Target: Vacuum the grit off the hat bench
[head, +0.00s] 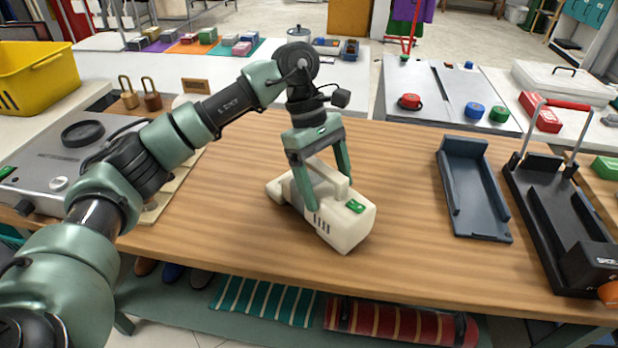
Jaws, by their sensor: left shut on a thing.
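A cream handheld vacuum (345,226) with a green switch and dark vent slots is on or just above the wooden bench (240,215), near its middle; I cannot tell whether it touches the top. My left gripper (326,188) reaches down from above and is shut on the vacuum, one green finger on each side of its upper part. The vacuum's narrower end points to the left. No grit can be made out on the bench. My right gripper is not in view.
A dark blue-grey tray (478,205) and a black stand with a red-handled bar (545,215) are on the bench's right side. A grey machine (60,150) stands at the left. A yellow crate (38,78) is behind it. Bare wood surrounds the vacuum.

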